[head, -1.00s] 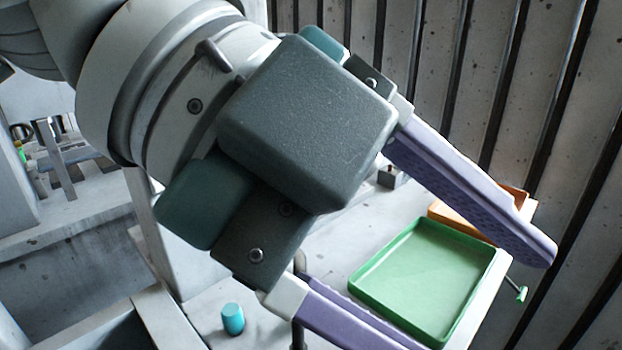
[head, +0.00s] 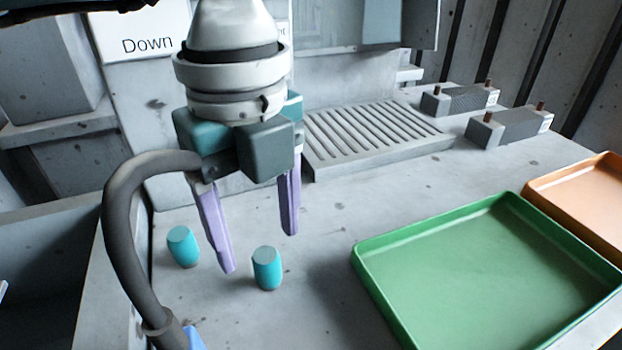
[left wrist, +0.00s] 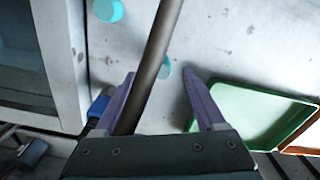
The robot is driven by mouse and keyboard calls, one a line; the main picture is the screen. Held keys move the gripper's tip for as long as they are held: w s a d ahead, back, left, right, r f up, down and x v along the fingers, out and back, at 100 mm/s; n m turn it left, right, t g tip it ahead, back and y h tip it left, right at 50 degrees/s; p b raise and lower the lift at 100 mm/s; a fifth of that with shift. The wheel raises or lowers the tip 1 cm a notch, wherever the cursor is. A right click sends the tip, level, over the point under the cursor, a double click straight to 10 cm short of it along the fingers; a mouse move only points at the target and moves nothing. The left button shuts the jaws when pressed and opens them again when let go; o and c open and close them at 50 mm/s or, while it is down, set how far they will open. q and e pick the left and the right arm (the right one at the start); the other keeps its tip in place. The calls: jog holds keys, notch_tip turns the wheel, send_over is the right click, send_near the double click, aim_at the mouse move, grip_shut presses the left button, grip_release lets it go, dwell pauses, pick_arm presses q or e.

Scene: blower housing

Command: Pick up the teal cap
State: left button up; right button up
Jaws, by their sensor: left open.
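Two teal caps stand upright on the grey table in the head view. One cap (head: 267,268) is by the fingertips, and the other cap (head: 183,247) is to its left. My left gripper (head: 259,252) points down with its purple fingers apart and nothing held. Its fingertips look close above the table, near the right-hand cap. In the left wrist view, one cap (left wrist: 163,70) shows between and beyond the open fingers (left wrist: 160,77), partly hidden by a dark hose. Another cap (left wrist: 108,10) is at the top edge. My right gripper is not in view.
A green tray (head: 440,230) and an orange tray (head: 575,185) lie at the right. A ribbed grey grate (head: 375,133) and two grey blocks (head: 512,125) are behind. A dark hose (head: 120,225) curves at the left. Table between caps and green tray is clear.

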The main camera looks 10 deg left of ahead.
aim_at(265, 254)
pick_arm(q)
notch_tip(265, 254, down, 4)
jog(key=shift+d+f, duration=0.1)
grip_shut()
dwell(0.6)
